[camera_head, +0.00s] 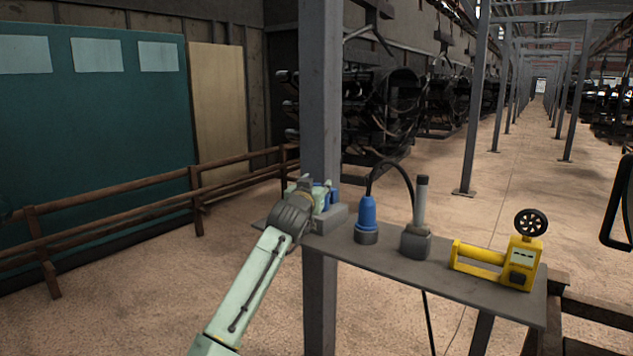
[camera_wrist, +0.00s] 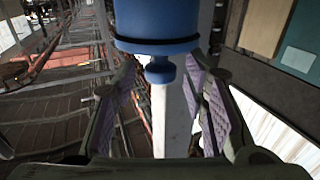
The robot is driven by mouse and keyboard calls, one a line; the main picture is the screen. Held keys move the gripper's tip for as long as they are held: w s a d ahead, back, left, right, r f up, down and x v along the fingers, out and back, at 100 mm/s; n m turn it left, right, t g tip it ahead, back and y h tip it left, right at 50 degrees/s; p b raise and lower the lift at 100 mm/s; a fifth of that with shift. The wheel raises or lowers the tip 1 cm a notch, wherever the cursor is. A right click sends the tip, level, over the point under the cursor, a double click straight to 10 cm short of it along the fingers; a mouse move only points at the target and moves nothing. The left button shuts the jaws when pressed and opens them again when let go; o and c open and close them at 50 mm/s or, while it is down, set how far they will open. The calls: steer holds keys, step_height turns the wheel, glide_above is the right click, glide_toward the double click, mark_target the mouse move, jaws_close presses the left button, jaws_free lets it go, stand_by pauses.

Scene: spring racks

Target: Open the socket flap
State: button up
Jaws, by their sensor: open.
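The blue socket (camera_wrist: 158,18) fills the top of the wrist view. A small blue knob-like tab (camera_wrist: 160,70), which appears to belong to its flap, sticks out toward me. In the head view the socket (camera_head: 333,196) is mostly hidden behind my gripper (camera_head: 320,192), beside the grey post. My gripper (camera_wrist: 162,78) is open in the wrist view, with its purple-padded fingers to the left and right of the tab. Gaps show on both sides, so neither finger appears to touch it. I cannot tell the flap's angle.
On the grey shelf (camera_head: 390,262) stand a blue plug (camera_head: 367,216) with a black cable, a grey handle-like tool (camera_head: 419,222) and a yellow device (camera_head: 515,265) with a wheel. The grey post (camera_head: 320,110) rises close to my gripper. A wooden rail (camera_head: 120,198) runs at left.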

steer(key=shift+w+d, duration=0.1)
steer(key=shift+w, duration=0.35)
jaws_close()
stand_by(0.3)
stand_by(0.4)
